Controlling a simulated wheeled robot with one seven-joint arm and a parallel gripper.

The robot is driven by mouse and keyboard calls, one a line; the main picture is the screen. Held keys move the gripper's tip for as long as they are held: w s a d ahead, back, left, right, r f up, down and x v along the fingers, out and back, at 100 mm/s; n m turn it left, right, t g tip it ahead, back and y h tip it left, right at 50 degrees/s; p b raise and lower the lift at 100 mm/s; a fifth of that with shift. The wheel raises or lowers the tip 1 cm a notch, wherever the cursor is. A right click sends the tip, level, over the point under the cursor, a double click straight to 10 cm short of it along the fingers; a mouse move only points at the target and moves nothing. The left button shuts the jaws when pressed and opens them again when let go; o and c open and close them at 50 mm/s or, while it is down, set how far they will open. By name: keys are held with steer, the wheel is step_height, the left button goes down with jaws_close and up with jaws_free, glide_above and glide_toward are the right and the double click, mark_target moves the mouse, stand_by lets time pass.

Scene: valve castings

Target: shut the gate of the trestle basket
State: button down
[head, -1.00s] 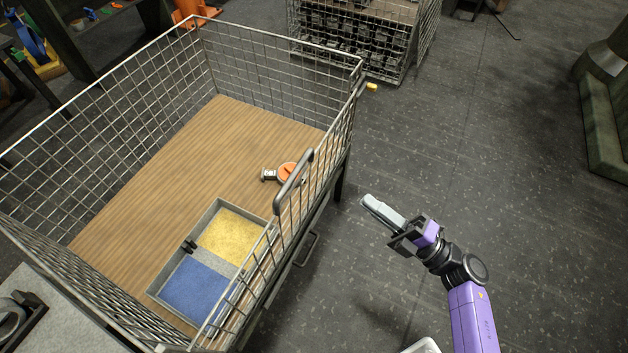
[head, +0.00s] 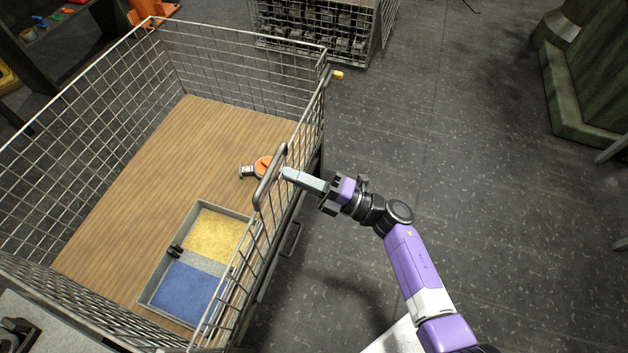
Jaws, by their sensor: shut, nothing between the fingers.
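The trestle basket (head: 115,84) is a large wire-mesh bin with a wooden floor. Its gate (head: 247,262) is the mesh panel on the right side, standing upright and carrying a grey bar handle (head: 268,182). A small yellow-tipped piece (head: 337,75) sticks out at the far corner beside the gate. I cannot tell whether a small gap remains at the gate's edge or whether it is latched. My gripper (head: 286,174) is shut and empty, its fingertips at the upper part of the handle, on the outer side. I cannot tell whether they touch it.
A divided tray (head: 150,290) with yellow and blue pads lies on the basket floor, beside an orange-and-metal valve casting (head: 262,166). Another wire basket (head: 318,42) stands behind. A dark green column base (head: 570,110) is at right. The floor between is clear.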

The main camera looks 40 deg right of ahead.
steer(key=shift+x, duration=0.85)
